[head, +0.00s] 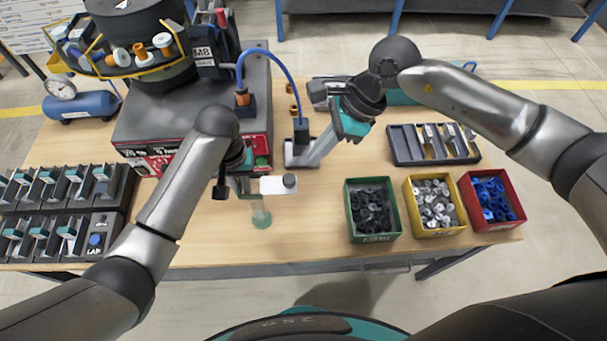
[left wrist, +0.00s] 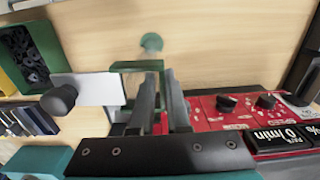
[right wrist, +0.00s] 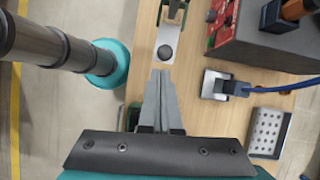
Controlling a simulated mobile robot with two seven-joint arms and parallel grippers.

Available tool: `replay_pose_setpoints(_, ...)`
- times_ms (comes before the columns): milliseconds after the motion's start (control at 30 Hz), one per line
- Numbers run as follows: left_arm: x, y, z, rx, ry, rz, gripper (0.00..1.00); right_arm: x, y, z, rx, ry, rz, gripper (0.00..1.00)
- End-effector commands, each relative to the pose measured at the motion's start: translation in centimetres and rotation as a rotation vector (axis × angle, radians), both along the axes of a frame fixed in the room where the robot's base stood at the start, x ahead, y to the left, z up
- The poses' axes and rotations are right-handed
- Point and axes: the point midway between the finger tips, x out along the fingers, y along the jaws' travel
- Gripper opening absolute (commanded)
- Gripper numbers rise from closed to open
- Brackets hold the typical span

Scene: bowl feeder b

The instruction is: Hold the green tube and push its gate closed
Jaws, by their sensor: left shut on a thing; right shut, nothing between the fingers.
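The green tube shows a green collar (left wrist: 140,67) at the left fingers. Below the collar in the head view is a pale see-through part with a round green end (head: 261,220). My left gripper (left wrist: 162,92) is shut on the green tube, partly hidden by its own wrist in the head view. The white gate plate (head: 272,185) with a black knob (head: 290,180) sticks out sideways from the tube. It also shows in the right wrist view (right wrist: 166,34). My right gripper (right wrist: 160,72) is shut and empty, its tips close to the knob, with a small gap in that view.
Green (head: 350,211), yellow (head: 412,205) and red (head: 477,203) bins of parts stand at right. A metal fixture with a blue cable (head: 300,138) lies close to my right fingers. The grey feeder base (head: 257,90) stands behind. The table front around the tube is clear.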

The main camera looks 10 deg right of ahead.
Motion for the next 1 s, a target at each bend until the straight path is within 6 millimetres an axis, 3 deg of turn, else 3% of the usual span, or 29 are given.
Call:
replay_pose_setpoints(300, 0.0, 0.1, -0.1, 0.004, 0.001, 0.001, 0.0, -2.4, -5.3, -1.1, 0.193, 0.003, -0.177, 0.0)
replay_pose_setpoints(600, 0.0, 0.1, -0.1, 0.004, 0.001, 0.001, 0.0, -3.2, -8.6, -0.6, 0.255, -0.043, -0.268, 0.0)
replay_pose_setpoints(767, 0.0, 0.1, -0.1, 0.004, 0.002, 0.001, 0.0, -3.2, -8.8, -0.6, 0.265, -0.052, -0.28, 0.0)
replay_pose_setpoints(1000, 0.0, 0.1, -0.1, 0.004, 0.002, 0.001, 0.0, -2.7, -6.8, -2.8, 0.268, -0.05, -0.28, 0.0)
